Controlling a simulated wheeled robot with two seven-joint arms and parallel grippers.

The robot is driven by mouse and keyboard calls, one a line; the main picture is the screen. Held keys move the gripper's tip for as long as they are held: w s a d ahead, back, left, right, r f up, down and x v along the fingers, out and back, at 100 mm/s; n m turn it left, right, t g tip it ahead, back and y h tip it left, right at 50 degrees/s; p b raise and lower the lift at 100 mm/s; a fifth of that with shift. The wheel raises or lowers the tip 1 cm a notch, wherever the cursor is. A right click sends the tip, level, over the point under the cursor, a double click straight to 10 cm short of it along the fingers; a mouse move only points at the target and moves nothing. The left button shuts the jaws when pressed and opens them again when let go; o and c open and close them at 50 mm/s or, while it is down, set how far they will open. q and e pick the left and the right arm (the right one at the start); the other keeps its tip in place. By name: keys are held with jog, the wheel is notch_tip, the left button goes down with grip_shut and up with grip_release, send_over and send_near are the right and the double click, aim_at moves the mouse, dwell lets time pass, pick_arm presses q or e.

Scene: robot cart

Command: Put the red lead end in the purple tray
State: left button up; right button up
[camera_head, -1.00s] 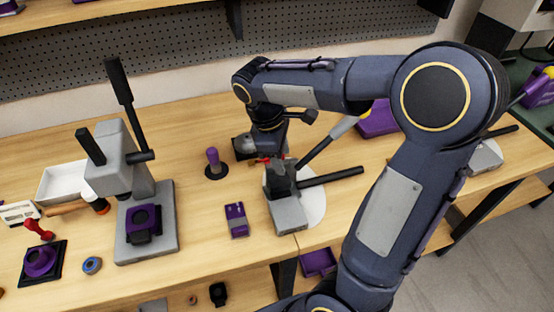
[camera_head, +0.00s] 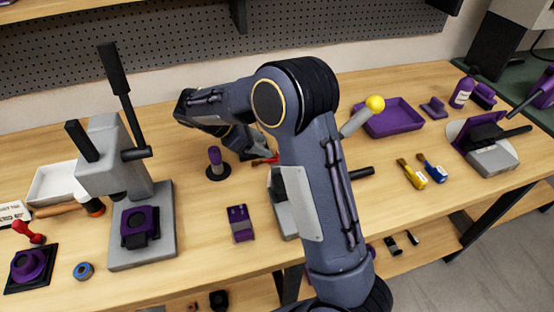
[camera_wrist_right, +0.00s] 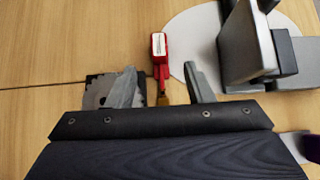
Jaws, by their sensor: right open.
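The red lead end (camera_wrist_right: 160,55) lies on the wooden bench in the right wrist view, with its brass-coloured tip toward my gripper. In the head view only a bit of red (camera_head: 266,160) shows beside my arm. My right gripper (camera_wrist_right: 164,86) is open. Its two fingers stand either side of the brass tip, and I cannot tell whether they touch it. In the head view my arm hides most of this gripper. The purple tray (camera_head: 397,119) stands at the back right of the bench and looks empty. My left gripper is not in view.
A grey device on a white disc (camera_wrist_right: 190,38) is close right of the lead end. A dark plate (camera_wrist_right: 97,92) lies by the left finger. Yellow (camera_head: 412,172) and blue (camera_head: 433,169) lead ends lie in front of the tray. A grey press (camera_head: 115,165) stands left.

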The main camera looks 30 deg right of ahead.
jog(key=x, duration=0.7)
jog(key=shift+s+d+f+p, duration=0.1)
jog(key=shift+d+f+p, duration=0.05)
jog(key=shift+d+p, duration=0.2)
grip_shut()
